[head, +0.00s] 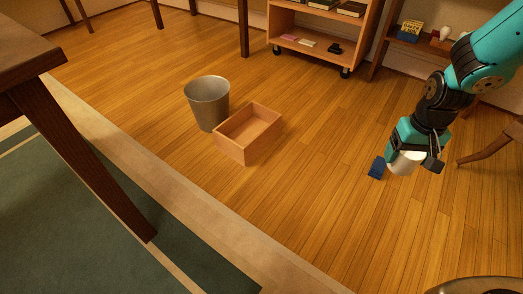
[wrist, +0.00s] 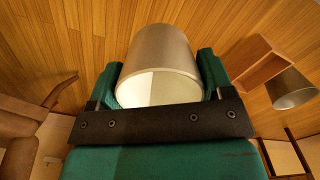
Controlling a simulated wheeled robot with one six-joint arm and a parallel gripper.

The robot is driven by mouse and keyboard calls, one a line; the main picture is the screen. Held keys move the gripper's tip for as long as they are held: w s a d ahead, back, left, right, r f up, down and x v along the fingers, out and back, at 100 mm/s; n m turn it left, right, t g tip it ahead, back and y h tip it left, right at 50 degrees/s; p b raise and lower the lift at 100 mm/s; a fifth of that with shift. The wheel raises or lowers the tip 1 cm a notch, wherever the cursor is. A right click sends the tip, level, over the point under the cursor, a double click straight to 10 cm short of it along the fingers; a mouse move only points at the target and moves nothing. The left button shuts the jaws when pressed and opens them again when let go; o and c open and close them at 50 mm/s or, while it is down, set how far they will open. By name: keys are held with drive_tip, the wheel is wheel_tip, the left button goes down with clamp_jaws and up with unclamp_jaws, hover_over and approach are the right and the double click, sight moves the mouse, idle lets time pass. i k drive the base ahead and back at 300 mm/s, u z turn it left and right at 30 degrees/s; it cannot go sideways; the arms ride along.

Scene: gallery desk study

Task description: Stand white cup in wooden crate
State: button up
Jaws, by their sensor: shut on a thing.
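The white cup (head: 404,164) is between the jaws of my gripper (head: 410,158), at the right in the head view. In the wrist view my gripper (wrist: 160,84) is shut on the cup (wrist: 163,48), with one green finger on each side. The cup's open mouth faces the wrist camera. The cup appears to be held above the wooden floor. The wooden crate (head: 247,135) stands on the floor left of my gripper in the head view, open at the top, and looks empty. The crate (wrist: 262,65) also shows at the right in the wrist view, apart from the cup.
A grey metal bin (head: 207,104) stands close beside the crate on its left. A wheeled shelf (head: 315,42) stands at the back. Floor between crate and gripper is clear.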

sight(250, 136)
drive_tip(key=u, duration=0.7)
drive_tip(key=i, duration=2.05)
drive_tip(key=z, duration=0.65)
